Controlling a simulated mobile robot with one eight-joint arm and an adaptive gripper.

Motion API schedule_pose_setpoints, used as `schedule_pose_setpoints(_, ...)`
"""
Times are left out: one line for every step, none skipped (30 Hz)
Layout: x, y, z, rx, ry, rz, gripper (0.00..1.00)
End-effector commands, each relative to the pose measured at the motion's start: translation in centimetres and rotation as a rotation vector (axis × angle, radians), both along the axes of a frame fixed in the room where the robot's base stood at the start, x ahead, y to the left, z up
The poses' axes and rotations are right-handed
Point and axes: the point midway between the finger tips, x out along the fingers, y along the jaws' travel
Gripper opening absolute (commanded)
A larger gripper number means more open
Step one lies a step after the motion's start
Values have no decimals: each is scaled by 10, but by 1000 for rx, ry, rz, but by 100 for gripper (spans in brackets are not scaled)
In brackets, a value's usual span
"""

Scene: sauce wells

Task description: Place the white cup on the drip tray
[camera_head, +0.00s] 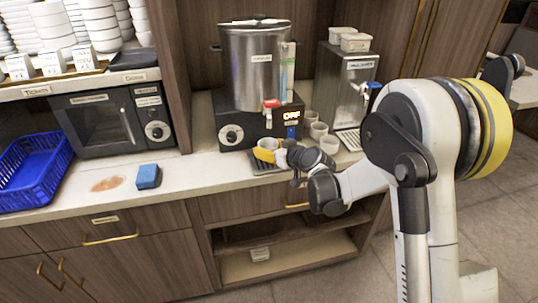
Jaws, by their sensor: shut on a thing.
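A white cup (268,144) is at the front of the hot-water urn's black base, over the dark drip tray (262,170). My gripper (269,153) reaches in from the right and is shut on this cup; a yellow part shows at the cup's near side. I cannot tell whether the cup's bottom touches the tray, as the gripper hides it. The steel urn (247,70) with a red tap (271,104) stands above and behind the cup.
Several other cups (318,131) stand just right of the urn. A milk dispenser (343,85) with its own light drip tray (349,140) is further right. A blue sponge (148,176), a brown stain (107,184), a blue basket (33,168) and a microwave (98,122) are left.

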Motion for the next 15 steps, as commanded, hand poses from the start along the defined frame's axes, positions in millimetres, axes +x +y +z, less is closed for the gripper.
schedule_pose_setpoints(0, 0, -11, 0, 0, 0, 27)
schedule_pose_setpoints(0, 0, -13, 0, 0, 0, 27)
schedule_pose_setpoints(0, 0, -14, 0, 0, 0, 27)
schedule_pose_setpoints(0, 0, -13, 0, 0, 0, 27)
schedule_pose_setpoints(0, 0, -12, 0, 0, 0, 27)
schedule_pose_setpoints(0, 0, -12, 0, 0, 0, 27)
schedule_pose_setpoints(0, 0, -12, 0, 0, 0, 27)
schedule_pose_setpoints(0, 0, -12, 0, 0, 0, 27)
schedule_pose_setpoints(0, 0, -12, 0, 0, 0, 27)
schedule_pose_setpoints(0, 0, -13, 0, 0, 0, 27)
schedule_pose_setpoints(0, 0, -14, 0, 0, 0, 27)
schedule_pose_setpoints(0, 0, -15, 0, 0, 0, 27)
schedule_pose_setpoints(0, 0, -16, 0, 0, 0, 27)
schedule_pose_setpoints(0, 0, -15, 0, 0, 0, 67)
schedule_pose_setpoints(0, 0, -15, 0, 0, 0, 80)
